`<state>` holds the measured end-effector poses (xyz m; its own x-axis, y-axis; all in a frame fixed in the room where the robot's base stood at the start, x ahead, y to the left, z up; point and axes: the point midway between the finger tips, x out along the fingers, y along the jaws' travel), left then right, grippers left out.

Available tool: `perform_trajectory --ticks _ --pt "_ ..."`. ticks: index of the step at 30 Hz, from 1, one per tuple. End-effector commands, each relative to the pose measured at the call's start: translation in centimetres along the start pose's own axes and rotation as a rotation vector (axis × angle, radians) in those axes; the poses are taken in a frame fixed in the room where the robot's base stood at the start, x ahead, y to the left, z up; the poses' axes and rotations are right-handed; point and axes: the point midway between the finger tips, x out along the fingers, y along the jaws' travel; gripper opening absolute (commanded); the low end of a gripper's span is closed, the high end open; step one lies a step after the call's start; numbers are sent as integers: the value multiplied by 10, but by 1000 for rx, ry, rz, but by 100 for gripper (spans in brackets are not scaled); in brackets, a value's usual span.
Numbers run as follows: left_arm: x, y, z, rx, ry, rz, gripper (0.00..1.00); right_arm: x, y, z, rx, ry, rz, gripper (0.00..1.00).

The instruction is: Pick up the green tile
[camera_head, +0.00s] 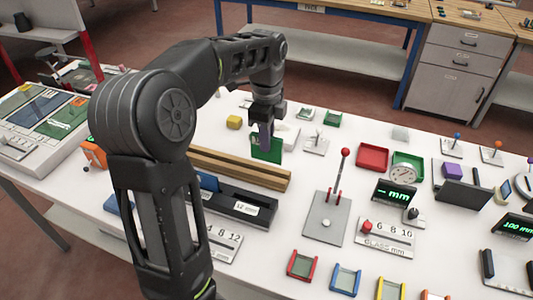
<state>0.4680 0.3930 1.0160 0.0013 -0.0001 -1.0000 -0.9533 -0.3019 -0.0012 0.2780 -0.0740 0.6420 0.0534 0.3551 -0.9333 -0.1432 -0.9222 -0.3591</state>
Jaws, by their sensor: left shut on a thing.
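The green tile (268,151) is a thin upright plate just behind the right half of the wooden rail. My left gripper (266,132) points down from above and is shut on the tile's upper part. I cannot tell whether the tile's lower edge touches the table or the rail. My right gripper is not in view.
A wooden rail (265,176) and a black slotted block (235,205) lie in front of the tile. A red-knobbed lever (345,152) rises to the right. Small trays and displays crowd the right side.

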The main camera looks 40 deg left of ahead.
Motion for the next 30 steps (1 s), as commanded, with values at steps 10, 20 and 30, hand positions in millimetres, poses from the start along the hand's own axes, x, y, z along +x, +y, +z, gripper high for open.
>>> perform_trajectory --ticks 10,20,30 --pt "-31 0 0 0 0 1 0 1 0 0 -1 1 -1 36" --pt "-31 0 0 0 0 1 0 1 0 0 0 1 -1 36" --pt "-42 0 -1 3 3 -7 0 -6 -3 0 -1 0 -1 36"
